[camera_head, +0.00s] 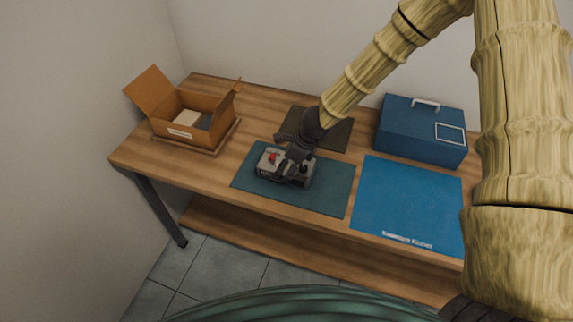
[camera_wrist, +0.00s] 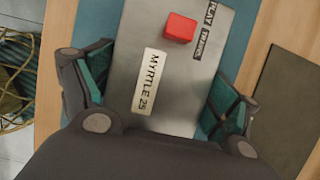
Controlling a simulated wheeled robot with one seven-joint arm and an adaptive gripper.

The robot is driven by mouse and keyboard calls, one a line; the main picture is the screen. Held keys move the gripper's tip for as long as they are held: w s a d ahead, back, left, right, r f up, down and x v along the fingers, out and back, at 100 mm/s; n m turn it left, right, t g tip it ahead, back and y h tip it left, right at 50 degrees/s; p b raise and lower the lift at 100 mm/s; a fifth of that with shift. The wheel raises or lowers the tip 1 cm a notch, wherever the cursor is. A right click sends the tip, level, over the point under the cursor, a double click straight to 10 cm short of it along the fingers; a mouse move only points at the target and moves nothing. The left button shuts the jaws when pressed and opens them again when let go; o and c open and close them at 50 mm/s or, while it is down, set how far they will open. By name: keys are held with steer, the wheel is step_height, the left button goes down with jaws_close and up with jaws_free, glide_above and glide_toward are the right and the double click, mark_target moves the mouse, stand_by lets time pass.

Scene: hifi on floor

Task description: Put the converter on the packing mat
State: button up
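A grey metal box with a red button, likely the converter (camera_head: 266,166), sits on or just above a dark teal mat (camera_head: 328,188) at the table's middle front. In the wrist view the box (camera_wrist: 185,85) carries a "MYRTLE 25" label. My gripper (camera_head: 291,172) is down over it, with one finger on each side; these fingers also show in the wrist view (camera_wrist: 165,80). The fingers lie close along the box's sides; firm contact is not clear. A bright blue mat (camera_head: 408,203) with white lettering lies to the right. Which mat is the packing mat is not clear.
An open cardboard box (camera_head: 195,122) with items inside stands at the left. A dark olive mat (camera_head: 333,133) lies behind the teal mat, partly hidden by my arm. A blue case (camera_head: 405,130) stands at the back right. The blue mat is bare.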

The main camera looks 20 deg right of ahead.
steer(key=shift+o, duration=0.3)
steer(key=shift+r, duration=0.1)
steer(key=shift+d+r, duration=0.15)
steer(key=shift+r, duration=0.3)
steer(key=p+v, duration=0.1)
steer(key=v, duration=1)
steer(key=shift+s+r, duration=0.1)
steer(key=shift+r, duration=0.05)
stand_by(0.8)
